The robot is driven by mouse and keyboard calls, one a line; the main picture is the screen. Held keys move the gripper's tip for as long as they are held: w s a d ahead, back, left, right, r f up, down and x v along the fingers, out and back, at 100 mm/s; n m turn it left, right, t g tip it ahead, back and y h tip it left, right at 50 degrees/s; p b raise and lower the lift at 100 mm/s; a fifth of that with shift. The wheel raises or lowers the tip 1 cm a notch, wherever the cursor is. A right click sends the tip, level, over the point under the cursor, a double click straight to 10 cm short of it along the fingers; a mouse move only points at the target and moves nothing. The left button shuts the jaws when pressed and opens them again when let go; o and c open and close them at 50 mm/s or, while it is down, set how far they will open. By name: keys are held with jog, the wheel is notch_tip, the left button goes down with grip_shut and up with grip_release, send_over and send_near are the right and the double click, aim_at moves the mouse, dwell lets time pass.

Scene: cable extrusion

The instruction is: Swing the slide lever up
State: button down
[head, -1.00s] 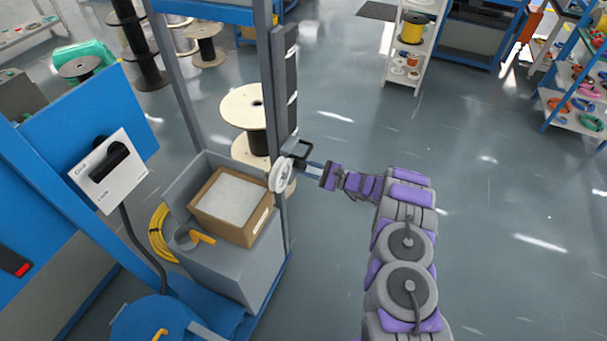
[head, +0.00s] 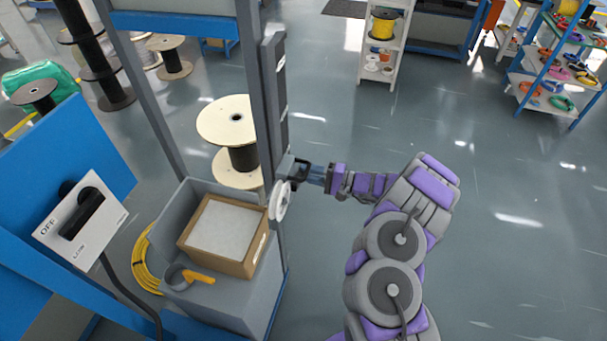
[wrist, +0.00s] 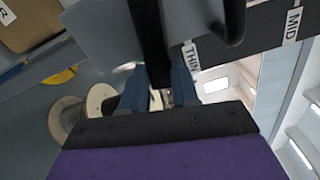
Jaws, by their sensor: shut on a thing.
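The slide lever is a dark handle (head: 299,170) on the grey upright post of the machine, beside a white pulley wheel (head: 281,201). My gripper (head: 312,174) reaches it from the right and is shut on it. In the wrist view, a black bar (wrist: 149,35) of the lever runs down between the blue fingers of my gripper (wrist: 162,90). The exact contact is partly hidden by my gripper. A dark plate behind carries the labels "THIN" (wrist: 190,56) and "MID" (wrist: 292,25).
An open cardboard box (head: 222,235) with white contents stands on the grey machine body left of the post. A white switch box (head: 80,220) is at left. A cable spool (head: 236,130) stands behind the post. Floor to the right is clear up to the shelves (head: 560,70).

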dwell(0.6)
jog(key=c, duration=0.8)
grip_release()
jog(key=shift+a, duration=0.15)
jog(key=shift+c, duration=0.2)
jog(key=p+v, duration=0.2)
jog(key=v, duration=1.5)
jog(key=shift+d+p, duration=0.25)
jog(key=shift+p, duration=0.15)
